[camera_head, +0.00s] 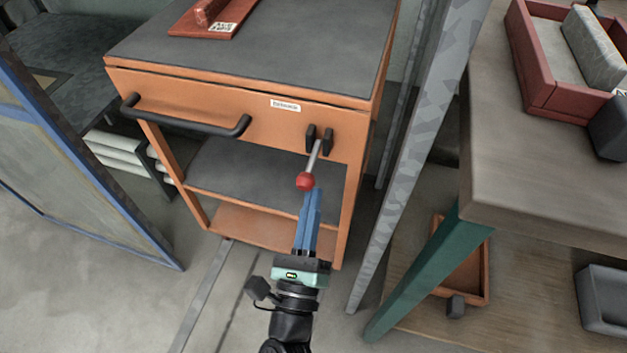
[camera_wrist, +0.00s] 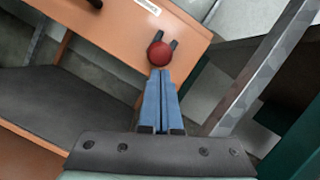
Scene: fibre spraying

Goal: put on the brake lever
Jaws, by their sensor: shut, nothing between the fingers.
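The brake lever (camera_head: 313,160) is a metal rod with a red ball knob (camera_head: 305,181), held between two black brackets (camera_head: 319,138) on the front of the orange cart (camera_head: 228,106). The rod slants down and outward from the brackets. My gripper (camera_head: 313,192) has blue fingers that are shut and empty, with their tips just below the red knob. In the wrist view the knob (camera_wrist: 160,54) sits straight ahead of the fingertips (camera_wrist: 160,73) and hides most of the rod. I cannot tell whether the tips touch the knob.
A black handle bar (camera_head: 185,122) crosses the cart front at left. A grey metal post (camera_head: 415,150) and a workbench (camera_head: 560,160) with a red tray (camera_head: 540,85) stand at right. A blue-framed panel (camera_head: 85,165) stands at left. Floor is open in front of the cart.

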